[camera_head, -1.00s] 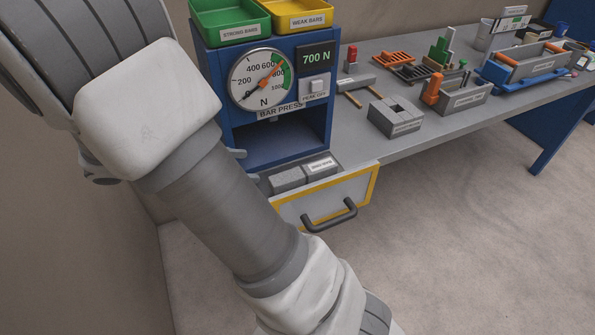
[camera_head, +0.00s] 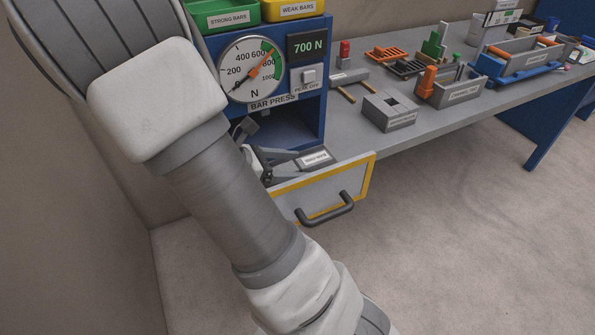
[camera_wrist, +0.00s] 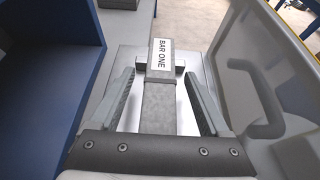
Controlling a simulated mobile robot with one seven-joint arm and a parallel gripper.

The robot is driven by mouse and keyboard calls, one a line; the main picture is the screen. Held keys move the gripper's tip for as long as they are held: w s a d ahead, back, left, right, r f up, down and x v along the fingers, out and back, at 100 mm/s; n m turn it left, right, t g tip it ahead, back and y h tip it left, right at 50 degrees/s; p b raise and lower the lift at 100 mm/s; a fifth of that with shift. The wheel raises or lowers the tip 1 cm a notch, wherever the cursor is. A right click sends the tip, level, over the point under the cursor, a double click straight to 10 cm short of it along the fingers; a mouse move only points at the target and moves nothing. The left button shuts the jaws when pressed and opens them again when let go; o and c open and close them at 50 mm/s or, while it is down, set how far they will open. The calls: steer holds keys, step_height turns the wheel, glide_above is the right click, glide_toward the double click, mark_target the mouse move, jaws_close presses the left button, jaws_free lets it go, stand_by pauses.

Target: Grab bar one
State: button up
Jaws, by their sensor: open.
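Bar one is a grey block (camera_wrist: 160,95) with a white label reading BAR ONE in the wrist view. My gripper (camera_wrist: 160,88) is open, with one finger on each side of the bar and a gap showing on both sides. In the head view my gripper (camera_head: 268,165) is over the drawer, partly hidden by my arm.
The blue bar press (camera_head: 310,100) stands just behind the drawer, with a dial and a 700 N display. Green (camera_head: 225,17) and yellow (camera_head: 293,10) trays sit on top. Grey blocks (camera_head: 390,112) and other fixtures stand along the bench to the right. The floor in front is clear.

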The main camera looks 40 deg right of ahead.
steer(key=shift+s+d+f, duration=0.1)
steer(key=shift+d+f, duration=0.05)
steer(key=shift+d, duration=0.2)
jaws_close()
